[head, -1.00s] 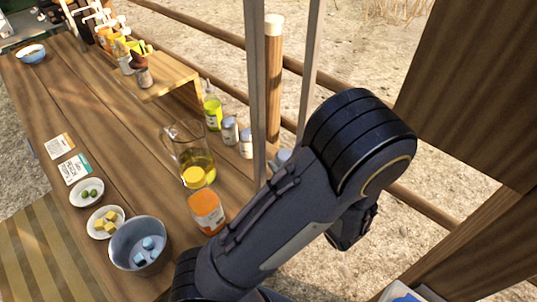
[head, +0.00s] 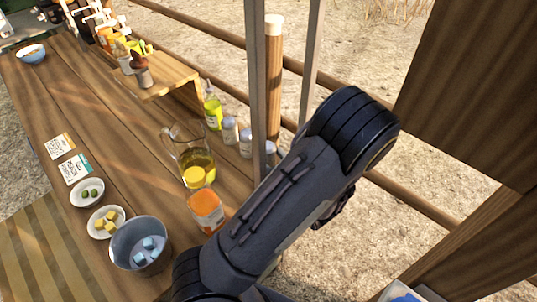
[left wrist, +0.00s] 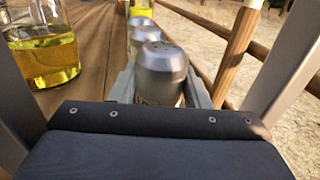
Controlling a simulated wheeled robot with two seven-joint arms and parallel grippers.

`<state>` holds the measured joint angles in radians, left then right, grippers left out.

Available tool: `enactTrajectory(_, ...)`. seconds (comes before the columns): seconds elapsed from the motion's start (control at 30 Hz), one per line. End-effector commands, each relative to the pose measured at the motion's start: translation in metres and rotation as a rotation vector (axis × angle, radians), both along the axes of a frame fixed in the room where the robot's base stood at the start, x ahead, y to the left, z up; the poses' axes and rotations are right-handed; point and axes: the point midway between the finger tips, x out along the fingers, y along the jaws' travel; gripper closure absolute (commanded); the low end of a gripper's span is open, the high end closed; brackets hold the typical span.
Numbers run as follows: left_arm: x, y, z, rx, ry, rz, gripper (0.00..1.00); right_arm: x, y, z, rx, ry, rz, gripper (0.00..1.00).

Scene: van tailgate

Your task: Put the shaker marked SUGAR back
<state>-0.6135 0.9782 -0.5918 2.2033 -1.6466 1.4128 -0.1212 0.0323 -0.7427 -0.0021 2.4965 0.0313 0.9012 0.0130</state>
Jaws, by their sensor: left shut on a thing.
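In the left wrist view, a metal-capped shaker (left wrist: 162,72) with holes in its domed top stands upright between the fingers of my left gripper (left wrist: 160,92), which is shut on it. Its label is hidden, so I cannot read whether it says SUGAR. Two similar shakers stand in a row just beyond it, the nearer one (left wrist: 146,33) close to the held one. In the head view the row shows as a first shaker (head: 229,130) and a second shaker (head: 246,143); a grey top (head: 270,149) beside the metal post is partly hidden. My right gripper is not in view.
A glass jug of yellow liquid (head: 187,140) and an orange-labelled jar (head: 206,208) stand left of the row. A metal post (head: 255,80) rises close by. Bowls (head: 139,262) stand at front left.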

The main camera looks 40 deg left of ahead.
Motion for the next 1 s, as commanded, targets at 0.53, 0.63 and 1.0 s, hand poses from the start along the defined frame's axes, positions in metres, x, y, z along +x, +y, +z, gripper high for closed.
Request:
enactTrajectory(0.53,0.000,0.000,-0.003,0.000,0.000,0.000,0.36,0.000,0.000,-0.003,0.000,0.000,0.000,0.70)
enactTrajectory(0.63,0.000,0.000,-0.001,0.000,0.000,0.000,0.36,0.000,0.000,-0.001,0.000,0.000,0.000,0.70)
enactTrajectory(1.0,-0.017,-0.057,0.000,0.000,-0.001,-0.008,0.36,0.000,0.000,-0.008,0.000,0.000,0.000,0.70)
